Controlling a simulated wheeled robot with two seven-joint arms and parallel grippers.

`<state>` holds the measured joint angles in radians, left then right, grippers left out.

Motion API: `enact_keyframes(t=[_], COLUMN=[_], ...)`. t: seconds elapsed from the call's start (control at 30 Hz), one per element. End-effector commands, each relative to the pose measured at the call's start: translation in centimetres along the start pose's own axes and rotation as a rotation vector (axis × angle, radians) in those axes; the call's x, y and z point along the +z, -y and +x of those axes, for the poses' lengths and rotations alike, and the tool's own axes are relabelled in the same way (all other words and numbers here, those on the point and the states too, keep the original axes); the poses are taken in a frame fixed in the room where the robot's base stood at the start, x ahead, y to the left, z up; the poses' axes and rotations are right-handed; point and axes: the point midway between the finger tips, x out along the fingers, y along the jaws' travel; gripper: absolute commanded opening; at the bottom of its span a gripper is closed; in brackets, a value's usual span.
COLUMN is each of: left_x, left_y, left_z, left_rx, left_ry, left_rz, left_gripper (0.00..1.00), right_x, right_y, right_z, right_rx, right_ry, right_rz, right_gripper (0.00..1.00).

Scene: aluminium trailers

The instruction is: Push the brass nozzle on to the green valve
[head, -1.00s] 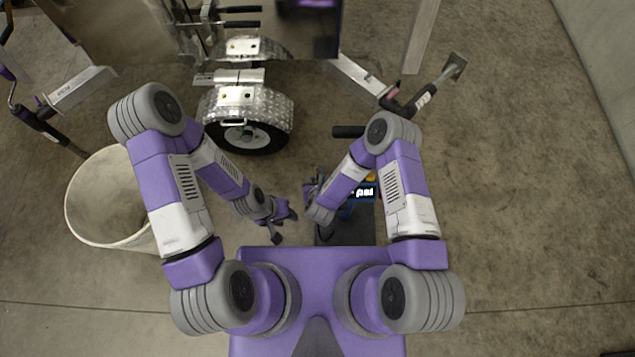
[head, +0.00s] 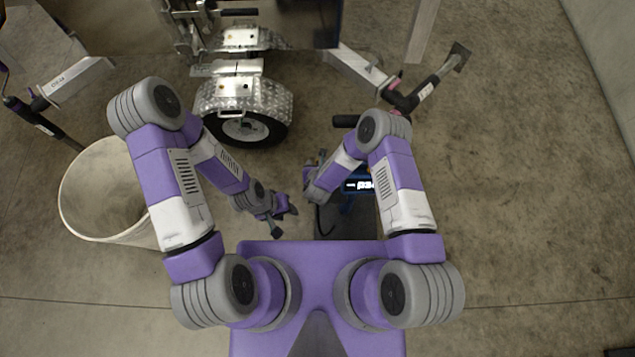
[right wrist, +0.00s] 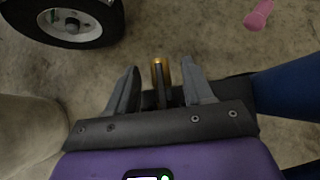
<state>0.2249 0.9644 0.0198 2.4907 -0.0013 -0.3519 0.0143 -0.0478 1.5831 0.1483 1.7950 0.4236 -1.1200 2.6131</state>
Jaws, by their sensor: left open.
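The brass nozzle (right wrist: 160,75) shows in the right wrist view, upright between the two fingers of my right gripper (right wrist: 161,72). Gaps show on both sides of it, so the fingers look open around it. I cannot tell whether it is fully between them or beyond. In the head view my right gripper (head: 312,176) is left of the blue device, and the nozzle is not distinct there. My left gripper (head: 286,219) is open and empty, lower and to the left. The trailer wheel (head: 246,129) is above both grippers.
A blue device with a lit display (head: 358,186) stands on a dark base below my right forearm. A pale bin (head: 95,205) stands at left. The trailer fender (head: 245,97) and frame bars (head: 356,70) lie above. Open concrete floor is at right.

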Motion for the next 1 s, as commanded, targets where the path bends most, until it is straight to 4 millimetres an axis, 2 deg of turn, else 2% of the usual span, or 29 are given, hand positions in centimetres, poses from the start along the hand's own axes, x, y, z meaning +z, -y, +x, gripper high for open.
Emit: enact_keyframes(t=[0.03,0.3,0.33,0.77,0.87,1.0], left_x=[0.0,0.0,0.0,0.0,0.0,0.1], left_y=[0.0,0.0,0.0,0.0,-0.2,-0.6], left_z=[0.0,0.0,0.0,-0.1,-0.6,-1.7], left_rx=[0.0,0.0,0.0,0.0,0.0,0.0], left_ry=[0.0,0.0,0.0,0.0,0.0,0.0], left_rz=[0.0,0.0,0.0,0.0,0.0,0.0], left_gripper=[0.43,0.43,0.43,0.43,0.43,0.43], right_x=[0.0,0.0,0.0,0.2,0.9,3.0], right_y=[0.0,0.0,0.0,0.0,0.0,0.0], right_z=[0.0,0.0,0.0,-0.2,-0.9,-2.9], right_rx=[0.0,0.0,0.0,0.0,0.0,0.0], right_ry=[0.0,0.0,0.0,0.0,0.0,0.002], right_rz=[0.0,0.0,-0.001,0.0,0.0,0.002], right_gripper=[0.44,0.02,0.0,0.0,0.0,0.0])
